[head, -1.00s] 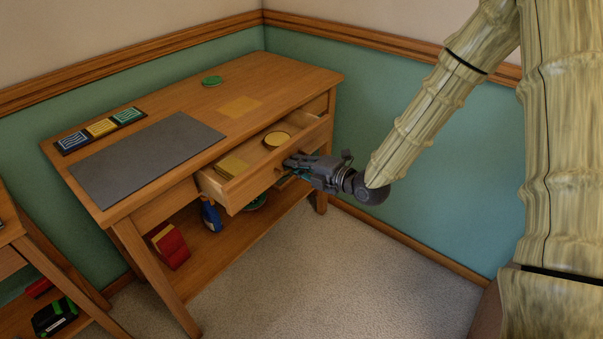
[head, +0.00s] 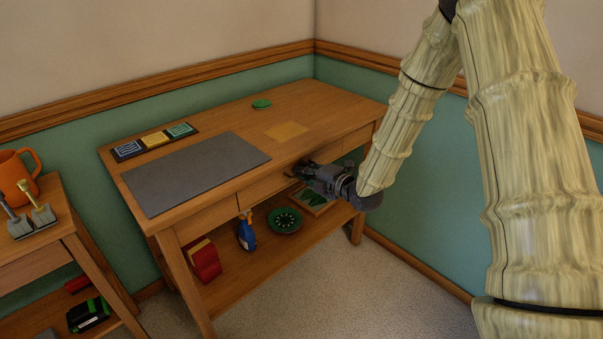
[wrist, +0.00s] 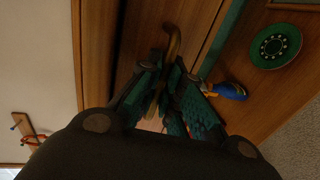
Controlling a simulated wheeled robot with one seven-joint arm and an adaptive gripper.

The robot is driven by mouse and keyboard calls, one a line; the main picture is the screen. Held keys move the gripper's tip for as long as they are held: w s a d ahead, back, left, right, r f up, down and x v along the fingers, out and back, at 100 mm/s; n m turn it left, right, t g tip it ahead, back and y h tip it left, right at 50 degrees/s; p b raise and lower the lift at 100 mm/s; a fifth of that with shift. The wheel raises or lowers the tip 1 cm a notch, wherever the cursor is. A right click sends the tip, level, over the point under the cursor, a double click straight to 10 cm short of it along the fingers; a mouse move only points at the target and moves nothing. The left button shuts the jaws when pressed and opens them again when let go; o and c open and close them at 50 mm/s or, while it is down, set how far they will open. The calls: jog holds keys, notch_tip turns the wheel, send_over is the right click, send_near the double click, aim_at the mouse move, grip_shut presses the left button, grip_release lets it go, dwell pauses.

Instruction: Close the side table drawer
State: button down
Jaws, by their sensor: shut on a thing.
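The side table (head: 225,118) stands against the green wall in the head view. Its middle drawer (head: 263,189) now looks flush with the table front, and its inside no longer shows. My gripper (head: 299,171) is at the right part of the drawer front, under the tabletop edge. In the wrist view my gripper's teal fingers (wrist: 160,88) are closed around the drawer's curved brown handle (wrist: 174,42). The drawer front (wrist: 197,22) fills the area behind the handle. The gripper hides part of the drawer front in the head view.
The lower shelf holds red boxes (head: 203,260), a blue bottle (head: 246,233) and a green plate (head: 285,220). Another table (head: 30,262) stands at left. Carpet in front is clear.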

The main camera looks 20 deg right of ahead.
jog(key=shift+w+r, duration=0.15)
jog(key=c, duration=1.9)
grip_release()
jog(key=shift+o, duration=0.2)
jog(key=shift+a, duration=0.1)
jog(key=shift+s, duration=0.25)
jog(key=v, duration=1.1)
jog(key=shift+s+d, duration=0.2)
jog(key=shift+d, duration=0.1)
